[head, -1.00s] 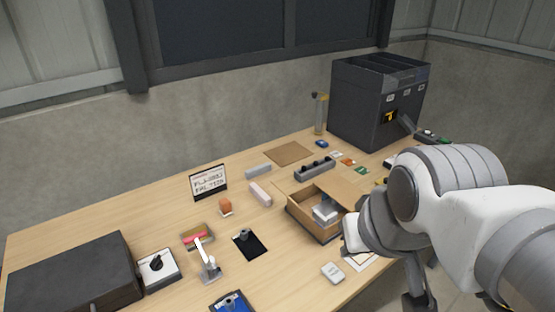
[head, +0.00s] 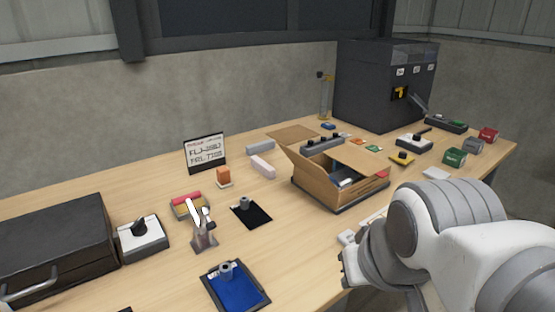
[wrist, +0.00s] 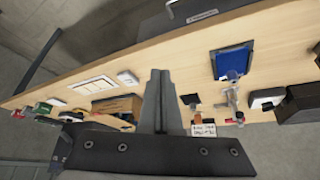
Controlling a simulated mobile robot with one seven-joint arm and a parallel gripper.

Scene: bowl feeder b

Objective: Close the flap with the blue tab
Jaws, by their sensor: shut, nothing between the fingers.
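The cardboard box (head: 362,195) stands open near the middle right of the table in the head view, with a grey item inside. One flap (head: 306,172) stands tilted up and outward on its left. Another flap (head: 362,153) extends at its back right. I cannot make out a blue tab on either. My gripper (head: 347,270) is in front of the box, nearer the camera and apart from it, partly hidden by my arm. The wrist view shows its two fingers (wrist: 160,88) shut and empty. The box (wrist: 118,104) is left of the fingers there.
A blue tray (head: 238,288), a black pad (head: 250,213) and a lever stand (head: 203,232) lie to the left. A grey block with knobs (head: 322,145) is just behind the box. A dark machine (head: 375,85) stands at the back. Bare tabletop lies front left of the box.

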